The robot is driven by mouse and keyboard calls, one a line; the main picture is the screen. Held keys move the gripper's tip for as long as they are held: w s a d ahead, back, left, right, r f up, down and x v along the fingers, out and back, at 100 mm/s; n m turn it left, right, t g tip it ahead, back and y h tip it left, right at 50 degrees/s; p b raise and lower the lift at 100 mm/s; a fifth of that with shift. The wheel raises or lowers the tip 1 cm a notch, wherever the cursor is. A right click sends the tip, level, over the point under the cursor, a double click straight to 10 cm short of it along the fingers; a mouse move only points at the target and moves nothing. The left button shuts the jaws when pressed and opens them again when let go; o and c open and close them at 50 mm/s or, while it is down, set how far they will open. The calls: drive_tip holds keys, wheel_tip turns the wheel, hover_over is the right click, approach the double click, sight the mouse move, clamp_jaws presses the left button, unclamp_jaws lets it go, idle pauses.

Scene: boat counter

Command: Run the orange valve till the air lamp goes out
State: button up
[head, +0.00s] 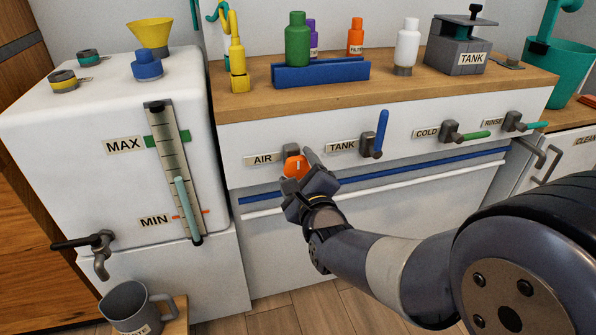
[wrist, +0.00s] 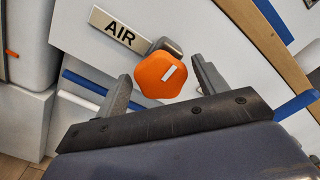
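My gripper (head: 303,172) is in front of the valve. In the wrist view my gripper (wrist: 161,70) is open, one finger on each side of the knob. A gap shows at the left finger; the right finger is close to the knob, and I cannot tell whether it touches. I see no lamp I can identify as the air lamp.
A blue TANK lever (head: 381,134) stands upright just right of the valve. Green COLD (head: 474,135) and teal RINSE (head: 536,126) levers are further right. Blue and white rails (head: 400,172) run below. A white tank with a level gauge (head: 174,170) stands left.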

drive_tip(key=shift+o, duration=0.4)
drive_tip(key=shift+s, duration=0.1)
drive_tip(key=shift+s+d, duration=0.1)
drive_tip(key=shift+s, duration=0.15)
drive_tip(key=p+v, duration=0.2)
drive_tip(key=v, duration=0.8)
drive_tip(key=b+x, duration=0.2)
drive_tip(key=x, duration=0.8)
drive_tip(key=shift+w, duration=0.4)
drive_tip(key=shift+s, duration=0.1)
